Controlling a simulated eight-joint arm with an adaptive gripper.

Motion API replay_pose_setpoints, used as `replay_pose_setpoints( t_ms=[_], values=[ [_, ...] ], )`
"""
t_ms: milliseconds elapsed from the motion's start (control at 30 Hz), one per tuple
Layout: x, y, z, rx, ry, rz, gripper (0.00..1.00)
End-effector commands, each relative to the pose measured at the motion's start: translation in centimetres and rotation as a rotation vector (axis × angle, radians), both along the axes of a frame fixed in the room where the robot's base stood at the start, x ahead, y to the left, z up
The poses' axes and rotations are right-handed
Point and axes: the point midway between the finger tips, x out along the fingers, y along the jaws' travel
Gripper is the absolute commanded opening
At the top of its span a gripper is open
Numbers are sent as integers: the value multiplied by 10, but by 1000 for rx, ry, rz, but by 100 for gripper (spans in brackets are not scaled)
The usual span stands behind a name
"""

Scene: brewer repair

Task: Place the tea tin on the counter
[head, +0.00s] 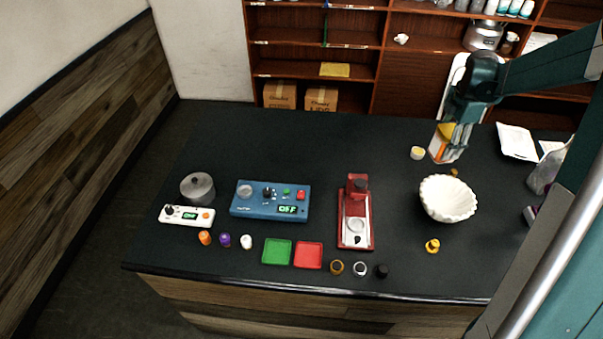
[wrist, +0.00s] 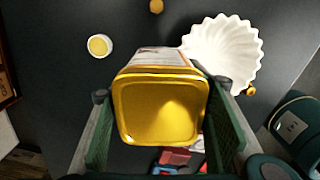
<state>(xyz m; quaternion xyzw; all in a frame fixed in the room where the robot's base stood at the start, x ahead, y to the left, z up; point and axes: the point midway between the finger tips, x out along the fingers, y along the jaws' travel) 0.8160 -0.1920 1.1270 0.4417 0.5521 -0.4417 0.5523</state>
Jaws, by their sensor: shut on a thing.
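The tea tin (head: 437,150) is a box with a yellow top and white and orange sides. It is upright at the back right of the black counter (head: 300,145) in the head view. My gripper (head: 452,140) is shut on it from above, one finger pad on each side. In the wrist view the yellow top of the tin (wrist: 160,108) fills the space between the green pads. I cannot tell whether the tin's base touches the counter, as its lower part is mostly hidden in the wrist view.
A white fluted bowl (head: 448,199) stands close in front of the tin. A small yellow-topped cup (head: 417,153) is just left of it. A red device (head: 356,212) and a blue control box (head: 270,201) stand further left. The counter's back middle is clear.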

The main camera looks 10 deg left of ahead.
Motion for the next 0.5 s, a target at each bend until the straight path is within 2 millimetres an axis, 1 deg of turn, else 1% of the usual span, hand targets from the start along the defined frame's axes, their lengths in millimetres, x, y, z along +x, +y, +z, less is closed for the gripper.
replay_pose_setpoints(
  t_ms=[33, 100, 167, 500],
  values=[
    [3, 16, 0, 0, 0, 23, 31],
    [7, 36, 0, 0, 0, 52, 31],
    [10, 52, 0, 0, 0, 77, 31],
    [19, 148, 0, 0, 0, 217, 31]
  ],
)
